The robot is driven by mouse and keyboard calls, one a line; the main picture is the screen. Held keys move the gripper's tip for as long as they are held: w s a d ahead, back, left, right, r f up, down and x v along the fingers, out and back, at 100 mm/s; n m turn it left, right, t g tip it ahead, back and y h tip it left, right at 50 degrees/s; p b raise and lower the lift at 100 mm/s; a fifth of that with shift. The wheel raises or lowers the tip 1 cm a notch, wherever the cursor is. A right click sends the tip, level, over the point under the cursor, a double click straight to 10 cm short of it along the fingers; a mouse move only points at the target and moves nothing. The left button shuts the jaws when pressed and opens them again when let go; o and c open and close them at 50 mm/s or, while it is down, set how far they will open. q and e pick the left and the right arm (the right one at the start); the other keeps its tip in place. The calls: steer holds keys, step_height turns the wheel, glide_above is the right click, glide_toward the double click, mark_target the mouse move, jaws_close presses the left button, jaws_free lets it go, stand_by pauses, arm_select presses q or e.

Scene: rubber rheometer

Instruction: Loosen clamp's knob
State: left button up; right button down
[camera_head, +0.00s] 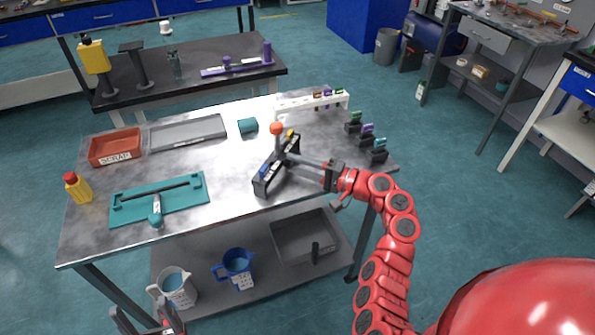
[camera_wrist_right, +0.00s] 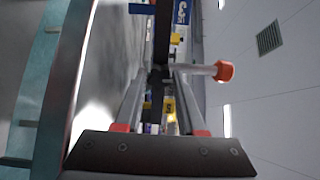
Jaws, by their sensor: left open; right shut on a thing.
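The clamp (camera_head: 267,178) is a long dark block near the front middle of the steel table, with blue and yellow parts. An orange ball (camera_head: 277,128) on a grey stem stands up from it; the ball also shows in the right wrist view (camera_wrist_right: 225,71). My right gripper (camera_head: 291,158) reaches in from the right, and its fingers (camera_wrist_right: 160,80) close around the clamp's knob at the foot of the stem. The knob itself is mostly hidden between the fingertips. My left gripper (camera_head: 147,325) is open and empty at the lower left, below the tabletop's front edge, partly cut off.
A teal tray (camera_head: 190,202) with a tool, a red scrap bin (camera_head: 116,146), a grey tray (camera_head: 188,131) and a yellow bottle (camera_head: 78,187) lie left. A white rack (camera_head: 312,103) stands behind. Jugs (camera_head: 237,264) sit on the lower shelf. The tabletop's front right is clear.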

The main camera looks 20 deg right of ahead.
stand_by(0.3)
steer(key=shift+c, duration=2.4)
jaws_free()
steer(key=b+v, duration=0.1)
steer(key=v, duration=1.6)
steer(key=shift+s+d, duration=0.15)
steer(key=shift+s, duration=0.05)
